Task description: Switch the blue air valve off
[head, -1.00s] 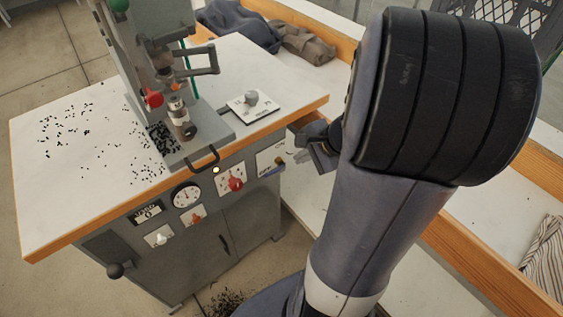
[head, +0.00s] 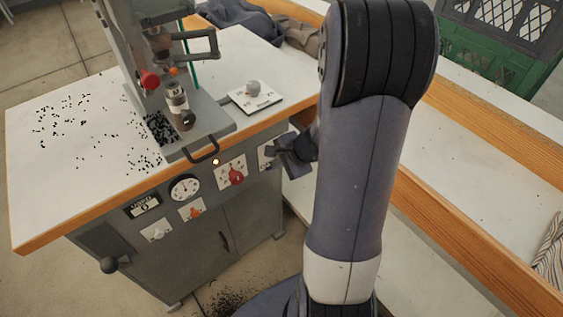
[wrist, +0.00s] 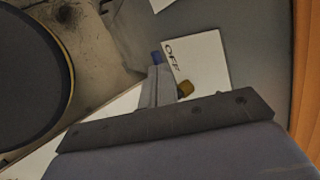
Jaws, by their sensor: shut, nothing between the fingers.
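The blue air valve shows in the wrist view as a blue handle tip (wrist: 157,57) and a brass-coloured body (wrist: 185,89). They are on a white plate (wrist: 206,56) lettered OFF. My gripper (wrist: 160,74) is shut and empty, its fingers right by the handle and covering the stretch between tip and brass body. I cannot tell whether they touch it. In the head view my gripper (head: 279,152) is in front of the cabinet's right end and hides the valve; only part of the white plate (head: 265,158) shows.
Left of the valve on the cabinet front (head: 205,245) are a red knob (head: 236,177), a gauge (head: 184,188) and small switches. A bent handle (head: 203,152) juts out above. The press (head: 150,60) stands on the worktop (head: 80,150). A wooden-edged bench (head: 480,170) is at right.

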